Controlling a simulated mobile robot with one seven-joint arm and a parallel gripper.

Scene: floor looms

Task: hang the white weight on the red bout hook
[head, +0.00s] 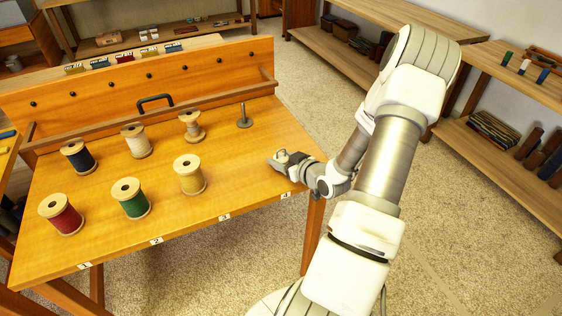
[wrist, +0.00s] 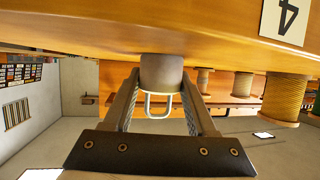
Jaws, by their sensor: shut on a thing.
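My gripper (head: 284,158) is low over the table's right front corner in the head view. In the wrist view its two fingers (wrist: 161,88) are closed on a small block-like body (wrist: 161,72) with a pale loop (wrist: 158,105), which I take for the white weight. It looks grey-brown in shade there, and that view appears upside down. In the head view the weight is too small and covered to make out clearly. A row of dark knobs or hooks (head: 149,75) runs along the upright board (head: 200,72); I cannot tell which is the red bout hook.
Several thread spools, among them red (head: 61,215), green (head: 130,199) and yellow (head: 190,175), stand on the table (head: 185,222). A metal peg (head: 244,118) stands right of the back row. A black handle (head: 154,101) and wooden rail (head: 190,101) lie before the board.

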